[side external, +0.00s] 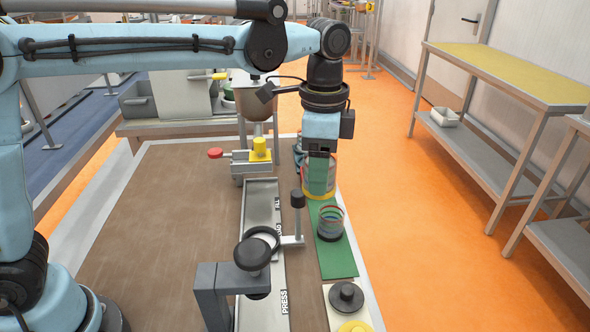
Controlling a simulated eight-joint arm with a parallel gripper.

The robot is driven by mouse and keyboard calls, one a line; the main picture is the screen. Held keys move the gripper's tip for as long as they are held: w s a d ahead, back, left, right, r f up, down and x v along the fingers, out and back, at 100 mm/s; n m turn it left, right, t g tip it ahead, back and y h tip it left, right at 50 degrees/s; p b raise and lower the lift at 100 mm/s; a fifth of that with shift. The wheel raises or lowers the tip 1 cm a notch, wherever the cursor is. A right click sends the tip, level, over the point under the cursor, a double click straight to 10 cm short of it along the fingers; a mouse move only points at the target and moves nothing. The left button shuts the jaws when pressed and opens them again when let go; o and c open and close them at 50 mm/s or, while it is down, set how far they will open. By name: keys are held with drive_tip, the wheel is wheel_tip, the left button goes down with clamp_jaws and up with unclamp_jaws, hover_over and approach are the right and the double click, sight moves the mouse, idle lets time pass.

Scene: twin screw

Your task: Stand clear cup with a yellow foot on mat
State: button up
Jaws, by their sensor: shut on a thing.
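My gripper (320,155) points down and is shut on a clear cup with a yellow foot (321,192). The cup is upright at the far end of the green mat (342,262). I cannot tell whether its foot touches the mat or hangs just above it. A second clear cup with a dark foot (330,225) stands on the mat, nearer the camera. Another cup with a dark foot (299,146) shows partly behind my gripper, to its left.
A grey track (262,205) marked FILL and PRESS runs left of the mat. A post with a black knob (297,200) and a press with a round black top (251,254) stand by it. Black and yellow buttons (346,295) are at the mat's near end.

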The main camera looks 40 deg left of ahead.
drive_tip(key=w+d+f, duration=0.2)
drive_tip(key=d, duration=0.3)
drive_tip(key=shift+s+a+f, duration=0.15)
drive_tip(key=shift+f, duration=3.25)
drive_tip(key=shift+s+a+f, duration=0.1)
drive_tip(key=shift+s+f, duration=0.05)
drive_tip(key=shift+f, duration=3.25)
drive_tip(key=shift+f, duration=0.45)
drive_tip(key=o, duration=1.5)
drive_tip(key=shift+c, duration=0.2)
wheel_tip(320, 180, up, 7)
